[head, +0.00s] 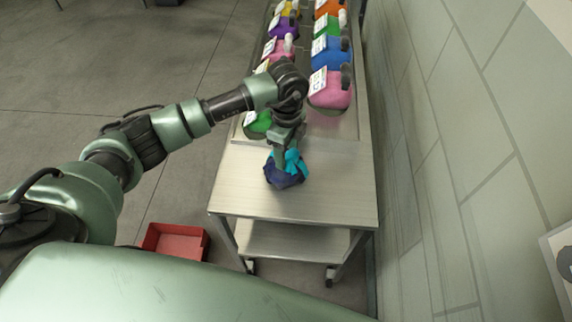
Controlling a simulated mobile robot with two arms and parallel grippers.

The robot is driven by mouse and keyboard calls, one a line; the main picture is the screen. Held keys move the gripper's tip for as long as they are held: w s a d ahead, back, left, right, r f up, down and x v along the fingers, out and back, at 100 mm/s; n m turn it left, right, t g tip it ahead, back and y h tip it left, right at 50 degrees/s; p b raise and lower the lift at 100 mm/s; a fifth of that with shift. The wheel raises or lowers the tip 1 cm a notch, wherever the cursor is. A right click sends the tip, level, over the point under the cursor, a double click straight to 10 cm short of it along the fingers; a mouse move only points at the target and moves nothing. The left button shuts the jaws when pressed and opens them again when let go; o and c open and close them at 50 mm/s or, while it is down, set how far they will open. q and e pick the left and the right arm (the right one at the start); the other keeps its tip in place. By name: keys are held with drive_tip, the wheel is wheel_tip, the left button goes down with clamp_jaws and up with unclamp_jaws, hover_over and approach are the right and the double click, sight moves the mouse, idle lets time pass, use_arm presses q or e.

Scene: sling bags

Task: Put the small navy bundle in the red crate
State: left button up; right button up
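The small navy bundle (283,180) is on the bare near part of the metal table, with a bright teal piece (297,162) at its top. My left gripper (286,160) points down at the top of the bundle, at the teal piece. The fingertips are partly hidden there, so I cannot tell whether they are closed on it. The red crate (176,242) stands on the floor to the left of the table and looks empty. Its near edge is partly covered by my own body. My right gripper is not in view.
The metal table (335,195) has a lower shelf and wheels. Several coloured bags with white tags, such as a pink one (328,92) and a blue one (331,54), fill its far part. A green bag (257,122) is close to my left arm. A tiled wall runs along the right.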

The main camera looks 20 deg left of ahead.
use_arm(q)
clamp_jaws()
drive_tip(key=shift+r, duration=0.15)
